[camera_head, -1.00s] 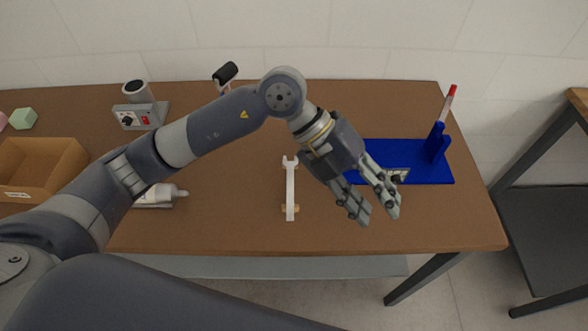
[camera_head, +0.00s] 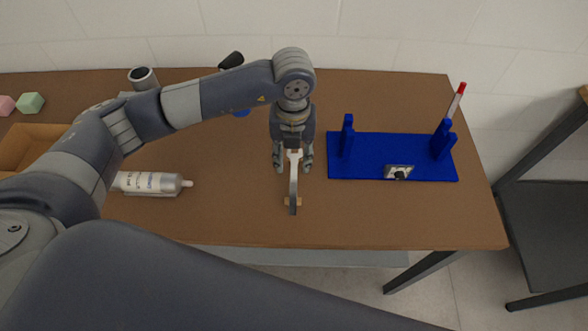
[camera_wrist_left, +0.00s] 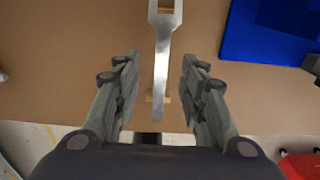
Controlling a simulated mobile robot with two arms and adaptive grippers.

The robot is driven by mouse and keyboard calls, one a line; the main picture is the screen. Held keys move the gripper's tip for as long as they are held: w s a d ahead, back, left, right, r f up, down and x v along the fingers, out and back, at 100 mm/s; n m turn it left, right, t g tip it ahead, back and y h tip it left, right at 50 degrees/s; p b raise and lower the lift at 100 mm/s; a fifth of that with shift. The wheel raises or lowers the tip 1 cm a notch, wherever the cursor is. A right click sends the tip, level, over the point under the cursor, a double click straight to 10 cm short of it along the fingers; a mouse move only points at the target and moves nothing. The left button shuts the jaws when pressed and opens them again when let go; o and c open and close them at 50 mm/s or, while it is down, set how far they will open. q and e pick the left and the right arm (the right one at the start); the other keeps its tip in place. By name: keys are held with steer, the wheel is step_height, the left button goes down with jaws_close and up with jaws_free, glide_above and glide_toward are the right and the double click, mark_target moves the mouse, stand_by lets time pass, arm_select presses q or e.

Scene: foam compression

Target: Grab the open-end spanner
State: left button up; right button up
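The open-end spanner (camera_head: 293,185) is a light grey metal tool near the front middle of the table, with a small wooden piece (camera_head: 298,202) at its near end. My left gripper (camera_head: 293,168) points down over the spanner, with one finger on each side of it. In the left wrist view the spanner (camera_wrist_left: 163,60) runs between the two open fingers (camera_wrist_left: 160,80), with a visible gap on both sides. Its open jaw shows at the top edge of that view. My right gripper is not in view.
A blue stand (camera_head: 375,155) with uprights and a red-tipped stick (camera_head: 457,98) is to the right. A white tube (camera_head: 150,183) lies at left, near a brown box (camera_head: 25,145). Green (camera_head: 31,102) and pink (camera_head: 6,104) blocks sit at far left. The table's front edge is close.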

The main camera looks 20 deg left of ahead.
mark_target(294, 173)
arm_select(q)
step_height(294, 173, down, 3)
steer(key=shift+d+f+p, duration=0.1)
steer(key=shift+f+p, duration=0.1)
steer(key=shift+p, duration=0.55)
steer(key=shift+f, duration=0.35)
jaws_close()
steer(key=shift+r, duration=0.1)
